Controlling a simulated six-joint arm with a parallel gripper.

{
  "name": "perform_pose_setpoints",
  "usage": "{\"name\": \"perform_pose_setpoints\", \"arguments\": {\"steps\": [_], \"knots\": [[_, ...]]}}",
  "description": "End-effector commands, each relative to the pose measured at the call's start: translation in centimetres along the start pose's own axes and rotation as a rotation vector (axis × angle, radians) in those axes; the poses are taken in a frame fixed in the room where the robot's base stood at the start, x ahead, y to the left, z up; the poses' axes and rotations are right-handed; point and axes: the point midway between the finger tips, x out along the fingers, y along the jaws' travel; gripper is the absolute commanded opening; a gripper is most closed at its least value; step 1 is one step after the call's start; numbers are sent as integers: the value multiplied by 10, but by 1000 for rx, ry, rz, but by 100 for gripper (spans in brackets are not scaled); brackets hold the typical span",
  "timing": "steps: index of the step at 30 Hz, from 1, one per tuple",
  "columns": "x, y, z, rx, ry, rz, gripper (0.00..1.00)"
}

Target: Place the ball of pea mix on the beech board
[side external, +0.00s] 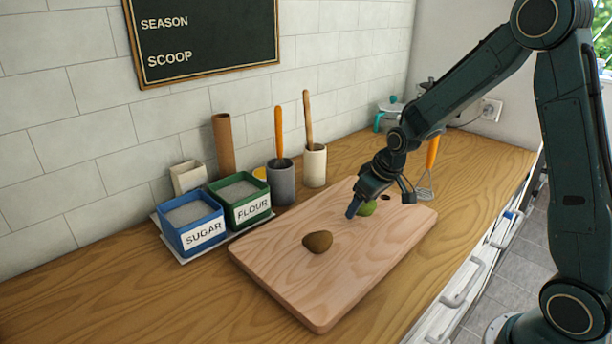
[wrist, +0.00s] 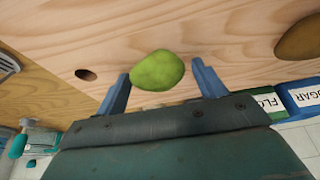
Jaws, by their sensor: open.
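The green ball of pea mix (side external: 368,208) rests on the beech board (side external: 290,275), towards its far right end near the board's hole. In the wrist view the ball (wrist: 157,71) lies between the fingers of my gripper (wrist: 160,88), closer to the left finger. My gripper (side external: 355,207) is open, with a gap between the ball and the right finger. In the side view the gripper partly hides the ball. I cannot tell whether the left finger touches it.
A brown ball (side external: 318,241) sits on the board's middle. A blue sugar box (side external: 192,224) and a green flour box (side external: 241,201) stand behind the board at left. Utensil pots (side external: 314,166) stand near the wall. A whisk (side external: 427,183) is beyond the board's right end.

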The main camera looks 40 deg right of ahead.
Motion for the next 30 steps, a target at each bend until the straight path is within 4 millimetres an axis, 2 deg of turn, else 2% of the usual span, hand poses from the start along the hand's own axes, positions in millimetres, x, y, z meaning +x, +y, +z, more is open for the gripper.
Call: {"name": "perform_pose_setpoints", "arguments": {"steps": [8,30], "knots": [[-18,0,-1,0,3,1,71],[-110,0,-1,1,4,1,71]]}}
